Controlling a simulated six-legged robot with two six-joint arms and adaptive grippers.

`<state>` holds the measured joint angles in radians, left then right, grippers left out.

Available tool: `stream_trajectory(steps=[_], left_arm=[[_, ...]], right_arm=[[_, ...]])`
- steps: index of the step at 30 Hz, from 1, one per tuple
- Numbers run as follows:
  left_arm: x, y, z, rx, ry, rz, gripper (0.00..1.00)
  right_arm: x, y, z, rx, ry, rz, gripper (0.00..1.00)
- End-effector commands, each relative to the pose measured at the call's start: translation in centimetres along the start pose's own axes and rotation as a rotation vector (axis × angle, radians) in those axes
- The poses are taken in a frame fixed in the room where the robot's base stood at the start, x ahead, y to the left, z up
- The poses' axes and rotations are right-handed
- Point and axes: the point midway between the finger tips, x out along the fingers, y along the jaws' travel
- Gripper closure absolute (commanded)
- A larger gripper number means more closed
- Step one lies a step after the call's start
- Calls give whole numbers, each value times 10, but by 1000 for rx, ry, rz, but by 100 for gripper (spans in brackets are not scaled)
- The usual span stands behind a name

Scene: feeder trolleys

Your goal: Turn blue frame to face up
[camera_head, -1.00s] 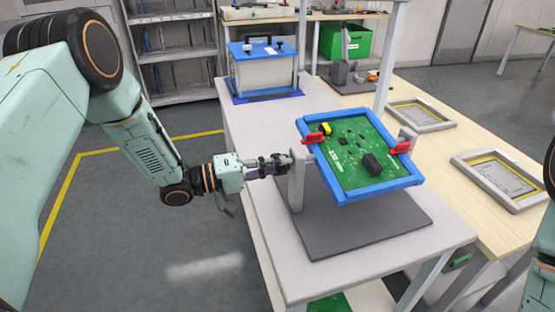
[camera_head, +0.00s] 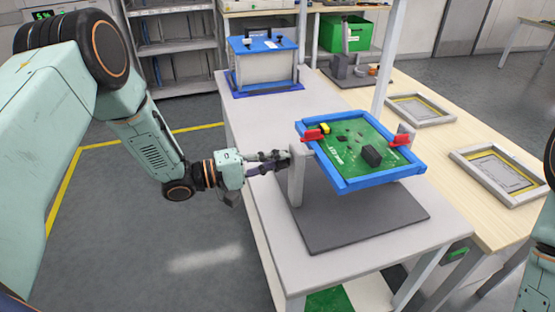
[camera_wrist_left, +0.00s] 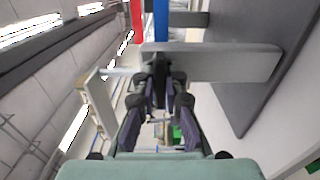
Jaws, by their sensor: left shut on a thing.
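The blue frame (camera_head: 385,182) holds a green circuit board (camera_head: 350,155) between red clips (camera_head: 313,134). It hangs between the posts of a grey stand (camera_head: 296,180), board side up, with a slight tilt toward me. My left gripper (camera_head: 284,158) is at the outer side of the left post, shut on a small part there, seemingly the stand's turning knob. The fingers hide most of it. In the left wrist view, the fingertips (camera_wrist_left: 160,92) close around a dark part beside the grey post (camera_wrist_left: 220,65). My right gripper is out of view.
The stand's dark base plate (camera_head: 350,220) lies on the white trolley. A blue-topped box (camera_head: 262,70) stands at its far end. A wooden table (camera_head: 425,135) with grey frames (camera_head: 500,178) adjoins on the right. A green crate (camera_head: 345,33) is behind. Floor on the left is clear.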

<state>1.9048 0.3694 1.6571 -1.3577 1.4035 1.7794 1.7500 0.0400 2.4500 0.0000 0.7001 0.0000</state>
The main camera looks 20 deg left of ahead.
Motion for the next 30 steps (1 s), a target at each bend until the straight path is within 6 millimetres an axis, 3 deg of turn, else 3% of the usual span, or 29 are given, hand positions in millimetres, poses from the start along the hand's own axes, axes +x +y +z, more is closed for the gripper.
stream_trajectory(steps=[6, 7, 15, 25, 30], left_arm=[[0, 2, -2, -2, 7, 5, 100], [0, 2, -2, -2, 7, 5, 88], [0, 1, -1, -1, 3, 2, 66], [-3, 0, -1, -2, 3, 1, 66], [-21, 1, -2, -2, 6, 2, 66]], right_arm=[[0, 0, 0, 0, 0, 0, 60], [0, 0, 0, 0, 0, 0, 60], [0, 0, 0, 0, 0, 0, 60], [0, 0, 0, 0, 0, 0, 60], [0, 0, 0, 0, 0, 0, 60]])
